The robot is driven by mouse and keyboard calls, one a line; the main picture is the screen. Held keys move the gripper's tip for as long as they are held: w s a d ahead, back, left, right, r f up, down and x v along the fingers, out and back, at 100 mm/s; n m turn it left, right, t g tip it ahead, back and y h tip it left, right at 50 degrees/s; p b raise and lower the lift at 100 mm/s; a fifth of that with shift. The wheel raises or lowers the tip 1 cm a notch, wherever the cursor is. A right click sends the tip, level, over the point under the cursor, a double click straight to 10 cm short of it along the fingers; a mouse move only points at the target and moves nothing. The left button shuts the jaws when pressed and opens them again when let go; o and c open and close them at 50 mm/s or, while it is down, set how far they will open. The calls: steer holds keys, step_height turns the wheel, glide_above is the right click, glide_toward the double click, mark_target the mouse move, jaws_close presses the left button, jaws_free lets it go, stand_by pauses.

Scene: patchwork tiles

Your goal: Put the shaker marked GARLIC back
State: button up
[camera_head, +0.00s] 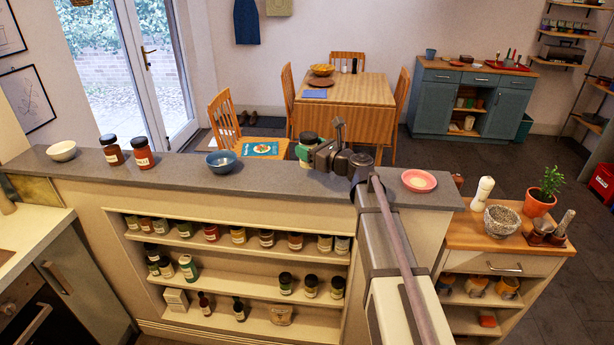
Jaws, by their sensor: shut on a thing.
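My gripper (315,153) is above the far side of the grey ledge, shut on a green shaker (305,149) with a dark green lid. The shaker looks upright, and part of it is hidden by the gripper. I cannot read its label, nor tell whether it touches the ledge. The spice shelf (235,257) is set into the near side of the half wall. Several shakers stand along its top board. The middle board has shakers at the left and right ends, with bare room between them. No label reading GARLIC is legible.
On the grey ledge (270,182) stand a white bowl (62,151), two brown-red jars (111,151) (143,154), a blue bowl (221,162) and a pink dish (419,180). Bottles and a box (176,300) stand on the lowest board. My arm crosses in front of the shelf's right side.

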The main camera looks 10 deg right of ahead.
steer(key=shift+f, duration=0.3)
step_height(320, 180, down, 4)
steer(key=b, duration=0.3)
steer(key=shift+b, duration=0.35)
steer(key=shift+r+p, duration=0.3)
steer(key=shift+r, duration=0.05)
steer(key=shift+f, duration=0.25)
steer(key=o, duration=1)
steer(key=shift+o, duration=0.2)
steer(key=shift+r, duration=0.35)
steer(key=v, duration=1.2)
steer(key=shift+f, duration=0.1)
